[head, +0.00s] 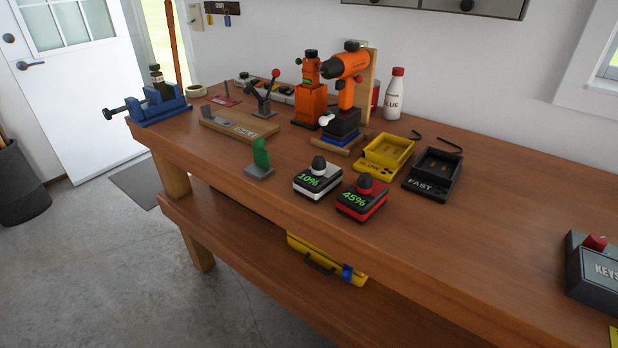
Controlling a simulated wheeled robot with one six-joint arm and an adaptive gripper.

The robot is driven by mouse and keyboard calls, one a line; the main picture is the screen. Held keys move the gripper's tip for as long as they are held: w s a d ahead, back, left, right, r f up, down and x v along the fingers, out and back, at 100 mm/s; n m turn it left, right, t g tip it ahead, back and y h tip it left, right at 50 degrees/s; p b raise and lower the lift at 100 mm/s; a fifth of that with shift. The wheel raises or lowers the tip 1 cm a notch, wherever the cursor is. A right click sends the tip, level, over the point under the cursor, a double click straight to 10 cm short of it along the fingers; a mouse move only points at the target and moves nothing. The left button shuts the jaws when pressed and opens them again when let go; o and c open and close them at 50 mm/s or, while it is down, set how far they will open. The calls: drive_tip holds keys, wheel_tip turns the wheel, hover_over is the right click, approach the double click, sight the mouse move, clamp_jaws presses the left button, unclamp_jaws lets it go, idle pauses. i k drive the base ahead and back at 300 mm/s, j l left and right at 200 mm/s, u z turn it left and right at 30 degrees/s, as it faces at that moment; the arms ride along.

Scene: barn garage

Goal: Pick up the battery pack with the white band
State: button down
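The battery pack with the white band (318,182) sits upright on the workbench, near its front edge. It has a black knob on top and a green "10%" display. A similar battery pack with a red band (361,200) stands just to its right and shows "45%". The two packs are close together, with a narrow gap. My gripper is not in this view.
The wooden workbench (480,230) holds a yellow charger (387,152) and a black "FAST" charger (432,179) behind the packs. A small stand with a green upright (260,160) is left of them. An orange drill (345,70) stands farther back. The right-hand benchtop is mostly clear.

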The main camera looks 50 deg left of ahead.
sight(314, 183)
drive_tip(key=u, duration=1.55)
